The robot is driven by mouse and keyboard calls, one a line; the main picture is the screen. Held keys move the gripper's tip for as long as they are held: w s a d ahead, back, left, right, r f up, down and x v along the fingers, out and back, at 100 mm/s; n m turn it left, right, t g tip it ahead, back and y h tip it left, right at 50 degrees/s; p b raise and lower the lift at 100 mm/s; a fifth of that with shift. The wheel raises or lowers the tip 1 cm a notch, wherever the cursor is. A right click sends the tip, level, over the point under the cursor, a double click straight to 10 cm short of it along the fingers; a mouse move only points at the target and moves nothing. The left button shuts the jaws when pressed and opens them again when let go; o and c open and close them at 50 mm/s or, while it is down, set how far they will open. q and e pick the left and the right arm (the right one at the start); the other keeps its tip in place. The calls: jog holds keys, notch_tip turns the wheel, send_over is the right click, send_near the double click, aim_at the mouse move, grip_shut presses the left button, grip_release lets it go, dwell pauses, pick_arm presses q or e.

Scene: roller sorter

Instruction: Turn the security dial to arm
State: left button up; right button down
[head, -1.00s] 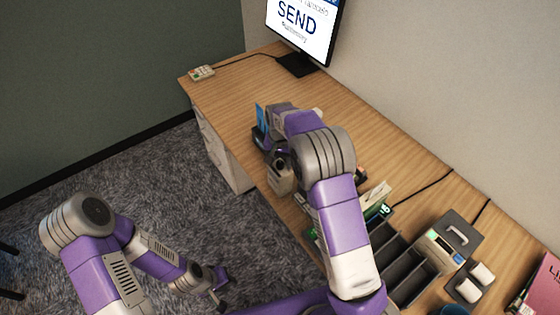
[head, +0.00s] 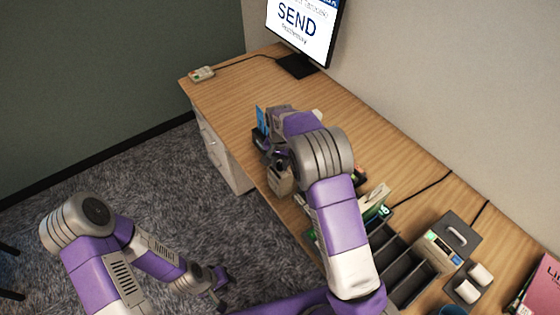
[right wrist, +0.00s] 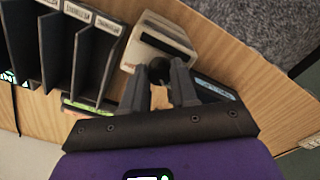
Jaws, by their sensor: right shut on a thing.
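The security dial is a dark round knob (right wrist: 158,70) on a beige box (right wrist: 165,36). In the right wrist view it sits between the fingertips of my right gripper (right wrist: 160,80), which is shut on it. In the head view the beige box (head: 281,182) shows at the desk's front edge, just below my right wrist; the knob and the fingertips are hidden there. Any dial marks are too small or covered to read. My left gripper (head: 219,286) hangs low over the carpet, away from the desk; its jaw opening is unclear.
A dark slotted sorter (right wrist: 85,45) with labelled dividers stands beside the box. A blue-edged dark item (right wrist: 214,88) lies on its other side. On the desk are a monitor (head: 303,30), a small keypad (head: 202,74) and a card terminal (head: 443,245). The desk's far part is clear.

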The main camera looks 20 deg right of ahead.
aim_at(280, 164)
jog(key=m+p, duration=0.2)
jog(key=m, duration=0.2)
jog(key=shift+r, duration=0.1)
jog(key=shift+m+p, duration=1.15)
jog(key=shift+m, duration=1.55)
jog(key=c, duration=0.9)
grip_release()
jog(key=shift+o, duration=0.2)
notch_tip(280, 164, up, 8)
jog(key=shift+f+p, duration=0.25)
jog(key=shift+p, duration=0.05)
